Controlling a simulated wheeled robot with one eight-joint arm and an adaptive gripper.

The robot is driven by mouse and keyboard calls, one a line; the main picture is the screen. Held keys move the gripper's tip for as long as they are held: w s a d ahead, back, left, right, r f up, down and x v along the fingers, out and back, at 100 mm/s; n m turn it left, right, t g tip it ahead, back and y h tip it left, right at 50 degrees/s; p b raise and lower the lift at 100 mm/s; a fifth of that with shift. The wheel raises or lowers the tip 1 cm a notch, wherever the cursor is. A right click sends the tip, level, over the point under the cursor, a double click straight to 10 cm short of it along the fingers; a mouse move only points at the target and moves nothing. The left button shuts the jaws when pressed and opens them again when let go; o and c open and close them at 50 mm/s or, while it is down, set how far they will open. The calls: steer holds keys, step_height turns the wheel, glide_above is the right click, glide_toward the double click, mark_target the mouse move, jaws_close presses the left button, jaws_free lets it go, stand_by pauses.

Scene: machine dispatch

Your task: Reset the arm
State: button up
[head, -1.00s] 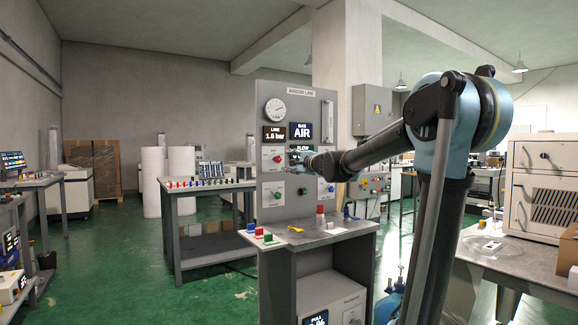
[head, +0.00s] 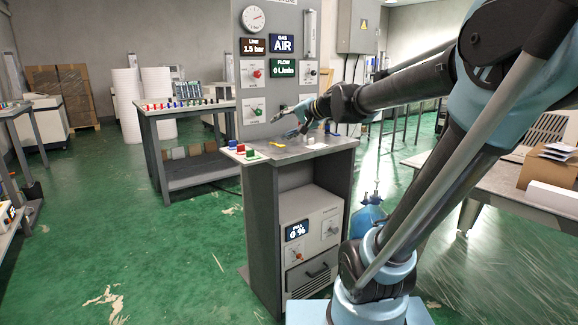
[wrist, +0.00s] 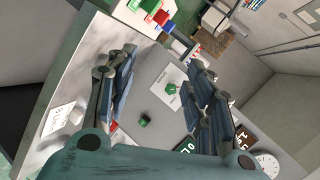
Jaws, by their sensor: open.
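My gripper (head: 286,122) is open and appears empty, in front of the lower part of the grey panel (head: 240,88) and just above the bench top (head: 292,152) in the head view. In the wrist view its two fingers stand wide apart (wrist: 163,92), with nothing between the tips. Beyond them the panel face shows a green knob (wrist: 172,89) on a white plate and another small green piece (wrist: 145,121). My arm reaches in from the right and hides part of the panel and bench.
Red, blue and green blocks (head: 240,148) stand at the bench's left end; a yellow piece (head: 275,144) lies farther right. A blue cylinder (head: 368,216) stands beside the bench. The right table (head: 478,180) holds a cardboard box (head: 545,170). Green floor (head: 150,255) at left is open.

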steer(key=s+d+f+n+g+h, duration=0.2)
steer(key=s+d+f+g+h, duration=0.1)
steer(key=s+d+f, duration=0.7)
steer(key=s+d+f+n+g+h, duration=0.2)
steer(key=s+d+f+h, duration=0.4)
steer(key=s+f, duration=1.1)
steer(key=d+g, duration=0.1)
steer(key=d, duration=0.3)
steer(key=shift+d+f+n+g, duration=0.25)
steer(key=shift+d+n+g, duration=0.05)
steer(key=shift+d+n, duration=0.1)
steer(key=shift+a, duration=0.1)
steer(key=shift+w+f, duration=0.2)
steer(key=shift+w, duration=0.3)
steer(key=shift+c, duration=0.6)
